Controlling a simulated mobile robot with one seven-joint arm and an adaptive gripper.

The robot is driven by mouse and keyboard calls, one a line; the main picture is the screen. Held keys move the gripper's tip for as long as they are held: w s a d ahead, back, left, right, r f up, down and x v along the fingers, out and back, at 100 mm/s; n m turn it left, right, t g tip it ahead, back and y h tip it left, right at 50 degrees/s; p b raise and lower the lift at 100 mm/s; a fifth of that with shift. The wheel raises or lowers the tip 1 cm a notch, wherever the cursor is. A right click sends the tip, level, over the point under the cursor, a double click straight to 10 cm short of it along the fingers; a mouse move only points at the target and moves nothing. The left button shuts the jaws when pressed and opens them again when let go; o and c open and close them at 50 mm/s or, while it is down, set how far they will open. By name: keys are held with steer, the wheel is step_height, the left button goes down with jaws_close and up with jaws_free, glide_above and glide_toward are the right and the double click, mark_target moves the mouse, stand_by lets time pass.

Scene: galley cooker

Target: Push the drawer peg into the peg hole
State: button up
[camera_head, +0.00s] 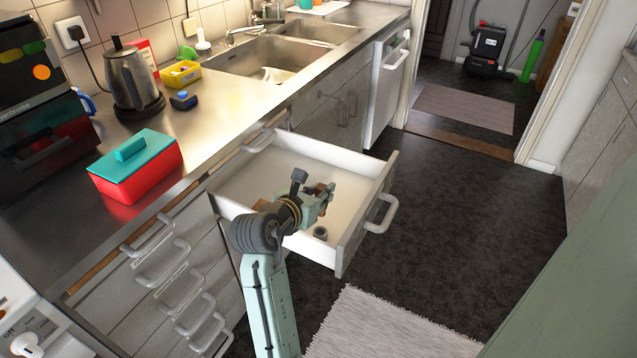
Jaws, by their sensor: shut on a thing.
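The drawer (358,180) is pulled out from the counter front, and its white inside shows. My gripper (326,192) is over the inside of the drawer, in its right half. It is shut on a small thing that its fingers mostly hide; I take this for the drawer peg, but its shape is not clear. A small dark ring-like piece (320,233) with an opening in its top sits on the drawer floor near the front right corner, apart from my gripper. I cannot tell whether it is the peg hole. A brown piece (262,204) shows partly behind my wrist.
The drawer's front panel has a grey handle (381,213). The steel counter holds a red box with teal lid (135,172), a kettle (133,80), a yellow tray (181,74) and a sink (270,60). A rug (385,325) lies below. Dark floor is clear at right.

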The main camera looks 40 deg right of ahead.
steer(key=shift+a, duration=0.1)
steer(key=shift+s, duration=0.1)
steer(key=shift+a+f, duration=0.1)
steer(key=shift+f, duration=0.05)
steer(key=shift+f+b, duration=0.8)
steer(key=shift+f, duration=1.45)
steer(key=shift+p, duration=0.85)
steer(key=shift+f, duration=0.25)
steer(key=shift+f+b, duration=0.4)
steer(key=shift+f, duration=1.3)
steer(key=o, duration=1)
